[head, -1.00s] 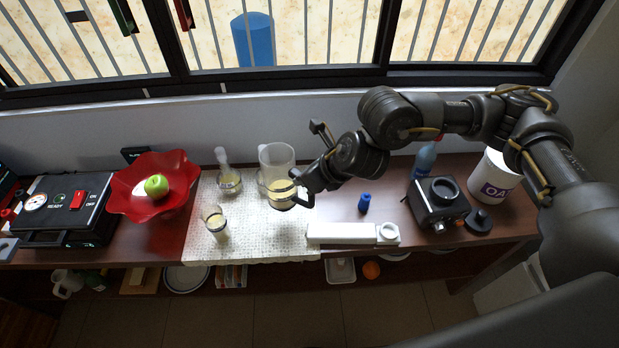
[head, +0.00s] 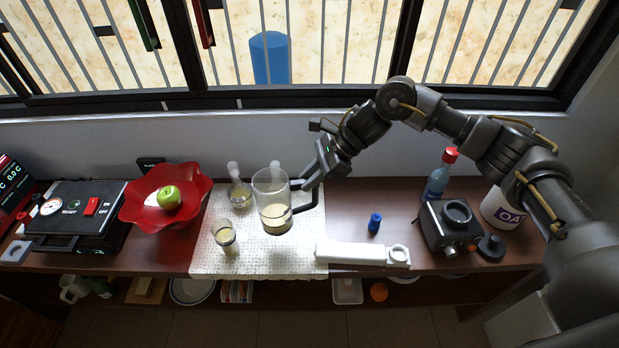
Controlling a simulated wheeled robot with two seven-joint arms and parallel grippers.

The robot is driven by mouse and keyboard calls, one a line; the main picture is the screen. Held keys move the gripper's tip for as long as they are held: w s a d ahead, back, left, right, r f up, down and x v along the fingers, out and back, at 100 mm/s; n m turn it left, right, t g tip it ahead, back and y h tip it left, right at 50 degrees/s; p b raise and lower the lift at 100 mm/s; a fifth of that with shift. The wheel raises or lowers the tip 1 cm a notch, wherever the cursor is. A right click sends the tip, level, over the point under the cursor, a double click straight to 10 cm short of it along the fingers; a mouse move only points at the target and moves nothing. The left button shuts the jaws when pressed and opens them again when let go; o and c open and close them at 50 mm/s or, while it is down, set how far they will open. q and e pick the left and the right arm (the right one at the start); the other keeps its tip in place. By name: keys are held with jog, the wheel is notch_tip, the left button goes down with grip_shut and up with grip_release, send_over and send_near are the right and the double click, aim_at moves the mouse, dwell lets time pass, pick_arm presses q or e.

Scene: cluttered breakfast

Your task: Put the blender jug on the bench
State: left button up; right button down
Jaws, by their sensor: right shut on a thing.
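The blender jug (head: 271,187) is a clear jug with a yellowish-beige layer in its lower part and a dark handle on its right side. It is over the pale textured mat (head: 210,262) on the brown bench (head: 165,258). My right gripper (head: 314,181) is to the right of the jug and shut on it at the handle side. The fingertips are partly hard to tell from the dark handle. The jug looks roughly upright; whether its base touches the mat is unclear. My left gripper is not in view.
A small glass (head: 225,238) and a narrow-necked vessel (head: 240,194) stand left of the jug. A red bowl (head: 140,205) holds a green apple (head: 169,198).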

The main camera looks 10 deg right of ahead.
aim_at(310, 204)
jog(key=shift+r, duration=0.2)
jog(key=shift+f, duration=4.45)
jog(key=c, duration=0.6)
grip_release()
jog(key=shift+f, duration=0.15)
jog(key=shift+r, duration=6.7)
jog(key=shift+s+a+r, duration=0.1)
jog(key=shift+s+a, duration=0.3)
jog(key=shift+s, duration=2.25)
jog(key=shift+s+a+r, duration=0.15)
jog(key=shift+s+a, duration=0.3)
jog(key=shift+s, duration=2.2)
jog(key=shift+s+a+r, duration=0.1)
jog(key=shift+s+a, duration=0.3)
jog(key=shift+s, duration=2.25)
